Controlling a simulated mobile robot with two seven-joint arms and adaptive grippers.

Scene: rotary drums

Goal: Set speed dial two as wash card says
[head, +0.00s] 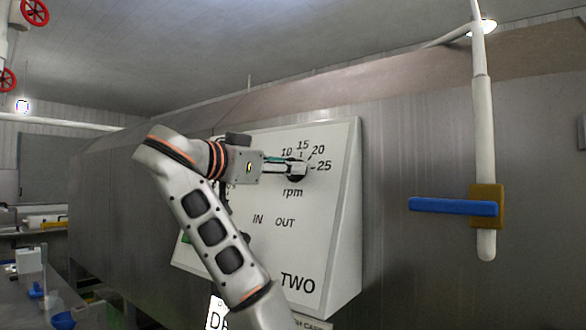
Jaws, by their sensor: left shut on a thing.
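Control panel TWO (335,215) is a white box on the drum's side, with an rpm scale showing 10, 15, 20 and 25. The black speed dial (299,176) sits at the centre of that scale. My left gripper (290,168) comes in from the left and is shut on the speed dial. The fingers cover part of the knob, and I cannot tell which number it points to. My right gripper is out of view.
IN and OUT labels (273,221) sit below the dial, with a green part (187,238) at the panel's left. A white pipe (483,130) with a blue lever (452,206) stands to the right. A bench (30,292) with small items is at lower left.

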